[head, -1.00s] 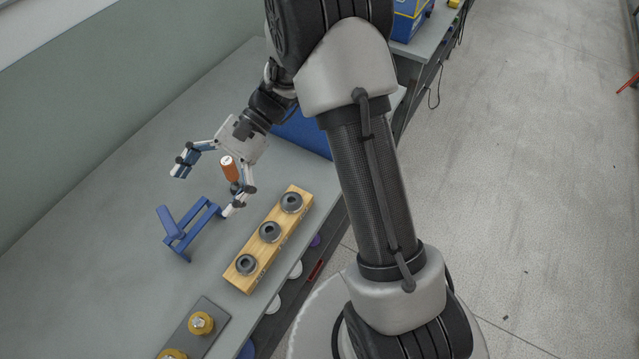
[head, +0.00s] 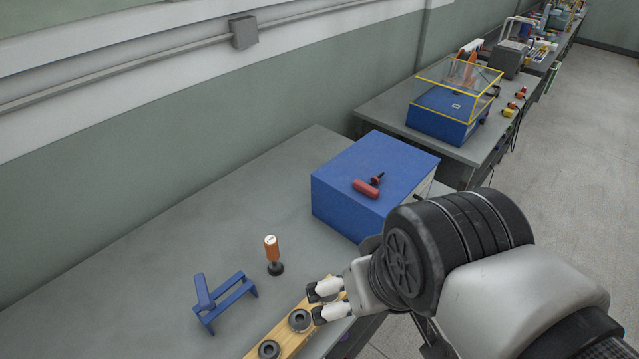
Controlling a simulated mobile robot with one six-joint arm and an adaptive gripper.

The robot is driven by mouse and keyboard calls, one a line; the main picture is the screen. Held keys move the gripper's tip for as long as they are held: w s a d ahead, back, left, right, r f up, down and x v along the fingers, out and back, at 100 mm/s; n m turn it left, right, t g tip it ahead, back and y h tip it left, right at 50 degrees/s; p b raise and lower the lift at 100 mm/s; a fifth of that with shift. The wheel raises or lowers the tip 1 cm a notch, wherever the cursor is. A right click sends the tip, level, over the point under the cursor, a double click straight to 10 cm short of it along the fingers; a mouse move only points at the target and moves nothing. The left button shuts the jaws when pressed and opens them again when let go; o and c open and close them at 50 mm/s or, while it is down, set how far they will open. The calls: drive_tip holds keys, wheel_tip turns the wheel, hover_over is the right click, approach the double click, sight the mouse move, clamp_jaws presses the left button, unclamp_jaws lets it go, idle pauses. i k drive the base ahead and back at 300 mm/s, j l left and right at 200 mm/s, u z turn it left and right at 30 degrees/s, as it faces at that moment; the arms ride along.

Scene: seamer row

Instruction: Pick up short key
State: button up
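A red T-shaped key (head: 368,186) with a dark shaft lies on top of the blue box (head: 335,190). A tool with an orange handle (head: 271,246) and a dark round foot stands upright on the grey bench, left of the box. The frames do not show clearly which of the two is the short key. My gripper (head: 314,304) is to the right of the orange-handled tool and nearer than the box, by the far end of the wooden block. Its two dark fingertips are apart, with nothing seen between them.
The wooden block (head: 283,331) holds dark rings in the near part of the bench. A blue stand (head: 222,301) is left of the orange-handled tool. The bench's back left area (head: 200,220) is clear. A second bench with a yellow-edged clear cover (head: 462,75) stands beyond.

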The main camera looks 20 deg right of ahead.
sight(365, 189)
drive_tip(key=i+l, duration=0.2)
drive_tip(key=l, duration=0.2)
drive_tip(key=i+l, duration=0.2)
drive_tip(key=l, duration=0.2)
drive_tip(key=i+l, duration=0.2)
drive_tip(key=l, duration=0.2)
drive_tip(key=i+l, duration=0.15)
drive_tip(key=l, duration=0.25)
drive_tip(key=i+l, duration=0.2)
drive_tip(key=l, duration=0.2)
